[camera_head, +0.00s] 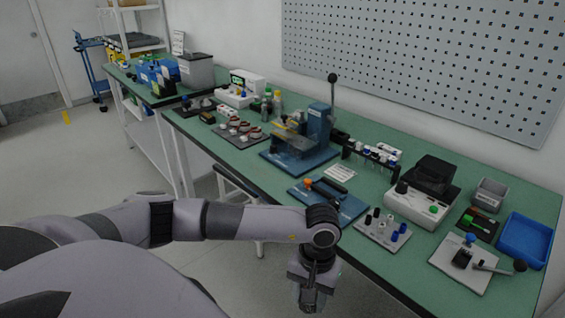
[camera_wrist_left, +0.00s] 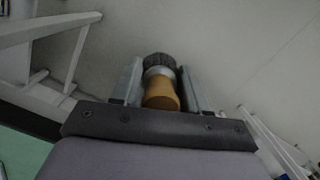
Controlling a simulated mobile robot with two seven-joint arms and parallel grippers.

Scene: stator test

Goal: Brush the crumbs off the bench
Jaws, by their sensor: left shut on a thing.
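My left gripper (camera_head: 312,292) hangs in front of the bench's front edge, pointing down over the floor. In the left wrist view the left gripper (camera_wrist_left: 160,92) is shut on a brush (camera_wrist_left: 161,92) with a wooden handle, a pale metal collar and dark bristles. The bristles point away from the wrist, and the floor lies beyond them. The bench (camera_head: 270,178) has a green top and runs from the far left to the near right. I cannot make out any crumbs on it. My right gripper is not in view.
A blue lever press (camera_head: 318,125) stands mid-bench. Near the front edge are a blue plate (camera_head: 345,210), a pale board with coloured pegs (camera_head: 383,232) and a grey lever plate (camera_head: 465,263). A blue tray (camera_head: 525,240) sits at the right end. A perforated panel (camera_head: 430,55) hangs behind.

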